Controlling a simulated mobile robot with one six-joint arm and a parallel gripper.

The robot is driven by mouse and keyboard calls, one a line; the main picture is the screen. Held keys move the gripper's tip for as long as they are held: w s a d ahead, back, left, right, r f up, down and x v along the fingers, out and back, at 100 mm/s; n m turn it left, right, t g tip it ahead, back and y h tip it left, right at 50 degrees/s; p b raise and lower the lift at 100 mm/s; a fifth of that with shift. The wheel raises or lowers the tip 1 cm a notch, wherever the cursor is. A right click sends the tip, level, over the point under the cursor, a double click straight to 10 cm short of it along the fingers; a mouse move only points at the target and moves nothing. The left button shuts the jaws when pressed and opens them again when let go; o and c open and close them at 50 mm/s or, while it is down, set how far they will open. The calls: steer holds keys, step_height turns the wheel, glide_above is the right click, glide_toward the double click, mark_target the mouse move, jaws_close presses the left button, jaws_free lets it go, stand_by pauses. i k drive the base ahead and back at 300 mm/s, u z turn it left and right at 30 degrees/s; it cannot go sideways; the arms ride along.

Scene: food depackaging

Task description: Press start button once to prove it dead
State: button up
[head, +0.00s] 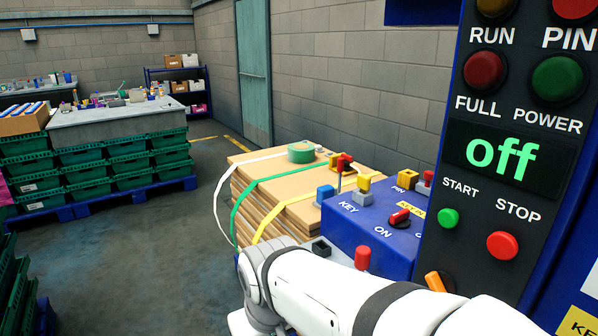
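The green start button (448,217) sits on the black control panel (470,255) at the right, under the label START. The red stop button (502,245) is to its right, under STOP. The panel display (508,160) reads "off" in green. Above it are a dark red FULL lamp (485,70) and a dark green POWER lamp (558,78); both look unlit. The RUN and PIN lamps are cut by the top edge. My white arm crosses the lower middle to the bottom right, below the buttons. My gripper is not in view, and nothing visible touches the start button.
A blue box (366,236) labelled KEY and ON, with a red switch (399,217), stands left of the panel. An orange handle (435,282) is low on the panel. Strapped cardboard (262,190) lies behind. Green crates (130,165) stand left; floor between is clear.

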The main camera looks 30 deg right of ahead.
mark_target(447, 219)
steer(key=z, duration=1.6)
steer(key=k, duration=0.9)
steer(key=z, duration=0.2)
steer(key=i, duration=1)
steer(key=z, duration=0.05)
